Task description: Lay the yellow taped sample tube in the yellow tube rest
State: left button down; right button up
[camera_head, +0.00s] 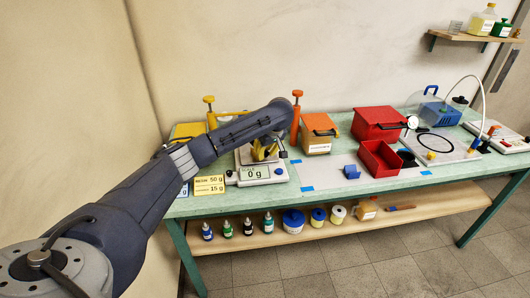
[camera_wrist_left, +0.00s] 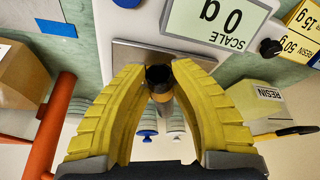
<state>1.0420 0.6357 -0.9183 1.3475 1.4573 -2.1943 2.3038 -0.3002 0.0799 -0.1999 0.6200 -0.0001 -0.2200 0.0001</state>
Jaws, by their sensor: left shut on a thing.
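My left gripper (camera_head: 262,153) is over the scale at the left part of the bench. In the left wrist view its yellow fingers (camera_wrist_left: 160,70) are shut on a small tube with a dark end and a yellow-orange band (camera_wrist_left: 162,95), which looks like the yellow taped sample tube. The tube is above or beside the scale's metal plate (camera_wrist_left: 128,57); I cannot tell whether it touches. In the head view the gripper and arm hide the tube. I cannot make out the yellow tube rest in either view. My right gripper is not in view.
The scale (camera_head: 270,174) reads 0 g. Yellow resin cards (camera_head: 209,185) stand left of it. An orange clamp (camera_head: 296,112) and an orange box (camera_head: 316,134) are to its right.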

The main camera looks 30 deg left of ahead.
pick_arm(q)
jog(key=shift+f, duration=0.4)
jog(key=c, duration=1.1)
grip_release()
jog(key=shift+r, duration=0.1)
jog(key=v, duration=1.1)
jog(key=shift+d+r, duration=0.2)
jog(key=shift+r, duration=0.2)
